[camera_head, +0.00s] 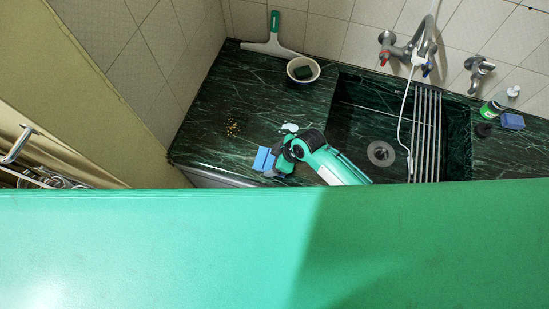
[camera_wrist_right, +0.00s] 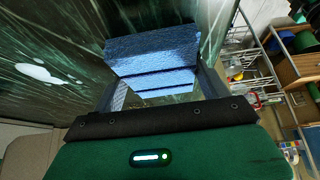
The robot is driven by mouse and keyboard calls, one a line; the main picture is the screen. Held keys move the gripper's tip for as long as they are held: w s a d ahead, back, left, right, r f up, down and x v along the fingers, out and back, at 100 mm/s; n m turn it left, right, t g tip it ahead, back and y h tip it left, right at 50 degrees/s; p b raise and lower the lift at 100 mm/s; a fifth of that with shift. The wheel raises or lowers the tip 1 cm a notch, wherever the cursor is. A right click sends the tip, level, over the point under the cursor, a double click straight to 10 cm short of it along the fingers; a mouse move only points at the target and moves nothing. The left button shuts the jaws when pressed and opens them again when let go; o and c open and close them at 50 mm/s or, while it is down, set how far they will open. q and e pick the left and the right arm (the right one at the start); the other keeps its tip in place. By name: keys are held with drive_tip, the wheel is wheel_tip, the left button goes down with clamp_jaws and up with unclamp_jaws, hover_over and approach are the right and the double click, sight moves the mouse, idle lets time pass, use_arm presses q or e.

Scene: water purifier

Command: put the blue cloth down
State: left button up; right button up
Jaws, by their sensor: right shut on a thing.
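The blue cloth (camera_head: 265,159) is in my right gripper, near the front left edge of the dark green marble counter in the head view. In the right wrist view the blue cloth (camera_wrist_right: 152,50) is a folded, textured block between the two fingers. My right gripper (camera_head: 277,158) is shut on it; the gripper also shows in the right wrist view (camera_wrist_right: 158,90). I cannot tell whether the cloth touches the counter. My left gripper is not in view.
A white bowl (camera_head: 303,69) with a dark sponge and a squeegee (camera_head: 272,40) are at the back. Brown crumbs (camera_head: 233,127) lie on the left counter. The sink (camera_head: 350,115) with a rack (camera_head: 425,130) is at right. Bottle (camera_head: 497,103) and blue sponge (camera_head: 512,121) stand far right.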

drive_tip(key=o, duration=0.9)
drive_tip(key=shift+s+d+f, duration=0.1)
drive_tip(key=shift+f, duration=0.25)
drive_tip(key=shift+s+f, duration=0.1)
drive_tip(key=shift+s, duration=0.15)
drive_tip(key=shift+r+p, duration=0.3)
drive_tip(key=shift+r, duration=0.1)
drive_tip(key=shift+d+r, duration=0.1)
drive_tip(key=shift+r, duration=0.05)
drive_tip(key=b+v, duration=0.1)
drive_tip(key=v, duration=0.7)
drive_tip(key=b+v, duration=0.1)
drive_tip(key=v, duration=0.2)
drive_tip(key=shift+w+r+b, duration=0.2)
drive_tip(key=shift+r+b, duration=0.15)
drive_tip(key=shift+r, duration=0.15)
